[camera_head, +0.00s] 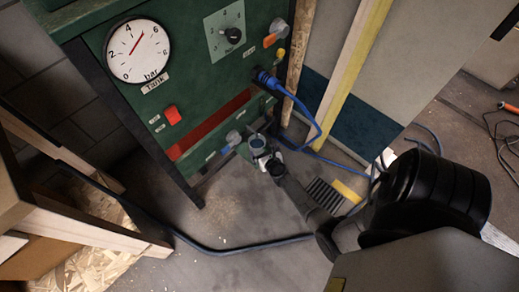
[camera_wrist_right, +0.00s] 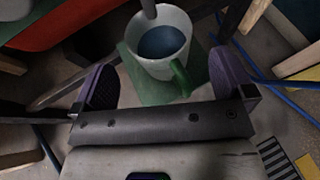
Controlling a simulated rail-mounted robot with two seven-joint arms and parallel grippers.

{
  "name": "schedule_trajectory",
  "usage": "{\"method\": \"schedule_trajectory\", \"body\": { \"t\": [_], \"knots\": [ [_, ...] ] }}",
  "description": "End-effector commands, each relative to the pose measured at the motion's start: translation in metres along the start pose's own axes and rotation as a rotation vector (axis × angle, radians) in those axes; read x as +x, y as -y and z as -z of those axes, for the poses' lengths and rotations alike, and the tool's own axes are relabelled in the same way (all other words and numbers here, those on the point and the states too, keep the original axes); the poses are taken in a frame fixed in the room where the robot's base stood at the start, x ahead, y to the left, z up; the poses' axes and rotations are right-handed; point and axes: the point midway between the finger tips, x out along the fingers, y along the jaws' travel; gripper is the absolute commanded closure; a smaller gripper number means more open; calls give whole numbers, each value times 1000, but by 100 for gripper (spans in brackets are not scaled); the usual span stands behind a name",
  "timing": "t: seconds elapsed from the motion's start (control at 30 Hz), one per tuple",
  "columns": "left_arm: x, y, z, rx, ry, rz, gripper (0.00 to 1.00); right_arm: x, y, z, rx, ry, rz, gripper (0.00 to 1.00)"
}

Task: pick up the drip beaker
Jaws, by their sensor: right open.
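The drip beaker (camera_wrist_right: 152,68) is a pale cup with a green handle and dark bluish liquid inside. In the right wrist view it stands upright on a green shelf (camera_wrist_right: 150,92), under the end of a grey pipe (camera_wrist_right: 148,8). In the head view the beaker (camera_head: 258,146) is small, low at the front of the green panel. My right gripper (camera_wrist_right: 165,76) is open, its two purple-padded fingers apart on either side of the beaker's near side, handle towards the palm. In the head view the gripper (camera_head: 273,163) is at the beaker. My left gripper is not in view.
The green panel (camera_head: 205,88) carries a round gauge (camera_head: 137,50), a dial (camera_head: 231,35), a red button (camera_head: 172,115) and a blue plug (camera_head: 267,78) with cable. A blue hose (camera_head: 215,247) runs across the floor. Wooden frames stand at the left; wooden posts stand right of the panel.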

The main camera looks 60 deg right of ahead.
Motion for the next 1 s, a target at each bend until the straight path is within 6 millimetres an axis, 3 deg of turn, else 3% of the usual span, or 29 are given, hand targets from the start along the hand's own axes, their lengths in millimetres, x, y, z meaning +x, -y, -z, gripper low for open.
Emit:
{"method": "schedule_trajectory", "body": {
  "t": [0.23, 0.6, 1.0],
  "knots": [
    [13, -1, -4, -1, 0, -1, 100, 32, -1, -1, 0, 2, 0, 0],
    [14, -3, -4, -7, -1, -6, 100, 37, -1, -2, 0, 1, 0, 0],
    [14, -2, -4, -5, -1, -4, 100, 37, -1, -2, 0, 1, 0, 38]
  ]
}}
